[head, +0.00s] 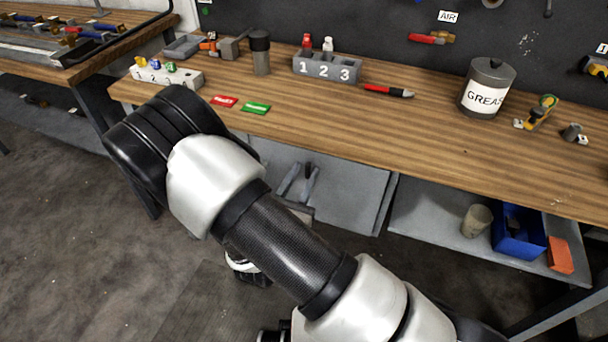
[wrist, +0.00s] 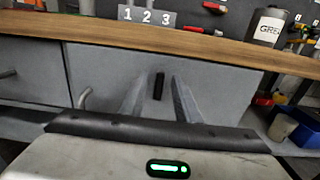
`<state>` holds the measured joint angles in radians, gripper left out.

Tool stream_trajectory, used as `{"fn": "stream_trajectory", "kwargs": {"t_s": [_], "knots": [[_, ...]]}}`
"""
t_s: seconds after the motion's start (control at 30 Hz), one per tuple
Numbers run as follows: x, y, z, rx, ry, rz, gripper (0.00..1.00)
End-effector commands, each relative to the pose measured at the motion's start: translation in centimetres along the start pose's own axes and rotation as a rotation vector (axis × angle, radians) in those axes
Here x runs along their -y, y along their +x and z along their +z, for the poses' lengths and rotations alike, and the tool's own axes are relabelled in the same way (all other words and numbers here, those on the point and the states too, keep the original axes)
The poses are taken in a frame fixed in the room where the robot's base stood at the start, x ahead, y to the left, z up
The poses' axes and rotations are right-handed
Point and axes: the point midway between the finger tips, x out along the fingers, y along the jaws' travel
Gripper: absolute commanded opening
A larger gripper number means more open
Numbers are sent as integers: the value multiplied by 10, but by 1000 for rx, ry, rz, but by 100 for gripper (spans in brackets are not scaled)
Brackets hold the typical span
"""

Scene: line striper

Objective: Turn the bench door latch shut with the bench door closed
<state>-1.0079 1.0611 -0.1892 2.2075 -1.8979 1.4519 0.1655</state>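The bench door (wrist: 225,85) is a grey panel under the wooden bench top, and it also shows in the head view (head: 350,190). It looks flush in the wrist view, but I cannot tell for sure that it is fully closed. The latch (wrist: 158,86) is a small black bar, upright in the wrist view. My gripper (wrist: 157,92) is open, with one finger on each side of the latch and visible gaps between. In the head view, my gripper (head: 299,183) is at the door, partly hidden by my arm.
A curved grey handle (wrist: 85,98) is on the lower left of the door. The bench top (head: 330,115) overhangs above, holding a numbered block (head: 326,68) and a grease can (head: 486,88). An open shelf with a blue bin (head: 519,231) is to the right.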

Motion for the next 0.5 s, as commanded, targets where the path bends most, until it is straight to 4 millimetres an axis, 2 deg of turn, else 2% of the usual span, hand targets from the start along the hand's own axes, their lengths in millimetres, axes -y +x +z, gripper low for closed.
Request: {"fn": "stream_trajectory", "kwargs": {"t_s": [0.33,0.5], "knots": [[0,4,0,0,0,0,28],[0,4,0,0,0,0,0]]}}
